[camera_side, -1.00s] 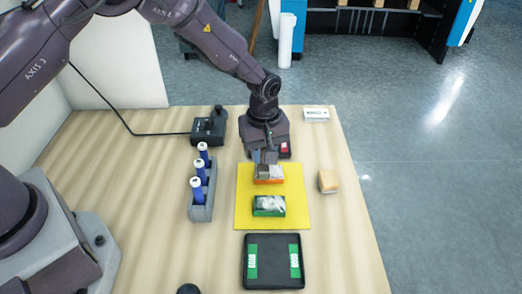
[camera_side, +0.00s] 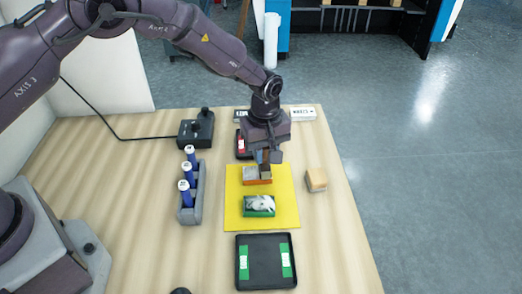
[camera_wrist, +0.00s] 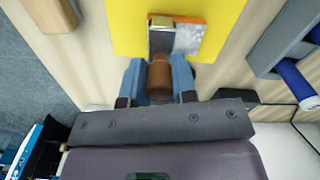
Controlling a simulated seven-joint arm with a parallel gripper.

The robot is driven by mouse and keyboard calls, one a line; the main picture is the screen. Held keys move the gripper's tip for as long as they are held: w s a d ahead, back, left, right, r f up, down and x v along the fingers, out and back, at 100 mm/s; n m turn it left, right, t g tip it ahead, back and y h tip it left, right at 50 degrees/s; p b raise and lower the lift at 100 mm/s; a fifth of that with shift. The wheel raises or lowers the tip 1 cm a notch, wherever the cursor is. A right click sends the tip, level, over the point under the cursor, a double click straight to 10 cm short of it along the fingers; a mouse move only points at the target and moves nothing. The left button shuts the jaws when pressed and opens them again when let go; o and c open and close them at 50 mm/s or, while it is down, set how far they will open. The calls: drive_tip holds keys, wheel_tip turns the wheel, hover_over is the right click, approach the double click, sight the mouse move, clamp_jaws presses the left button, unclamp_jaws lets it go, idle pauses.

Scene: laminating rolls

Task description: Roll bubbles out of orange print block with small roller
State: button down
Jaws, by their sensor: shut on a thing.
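The orange print block (camera_side: 258,181) lies on the yellow mat (camera_side: 233,210), with a whitish print on its top. It also shows in the wrist view (camera_wrist: 188,38). My gripper (camera_wrist: 159,85) is shut on the brown wooden handle of the small roller (camera_wrist: 160,78). The roller's metallic end (camera_wrist: 162,38) overlaps the left part of the block in the wrist view; I cannot tell whether it touches. In the side view my gripper (camera_side: 264,164) is just above the orange block and partly hides it. Bubbles are too small to make out.
A green block (camera_side: 259,212) with a white top lies nearer on the mat. A black tray (camera_side: 265,281) with green strips stands in front. A grey rack (camera_side: 191,214) of blue-handled tools stands left, a wooden block (camera_side: 316,179) right, a black control box (camera_side: 197,130) behind.

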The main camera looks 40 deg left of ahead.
drive_tip(key=shift+w+d, duration=0.15)
drive_tip(key=shift+s+a, duration=1.5)
drive_tip(key=shift+s, duration=0.1)
drive_tip(key=shift+w+d, duration=1.55)
drive_tip(key=shift+w, duration=0.05)
drive_tip(key=shift+s+a, duration=1.55)
drive_tip(key=shift+s, duration=0.05)
drive_tip(key=shift+r, duration=0.15)
drive_tip(key=shift+r, duration=2.95)
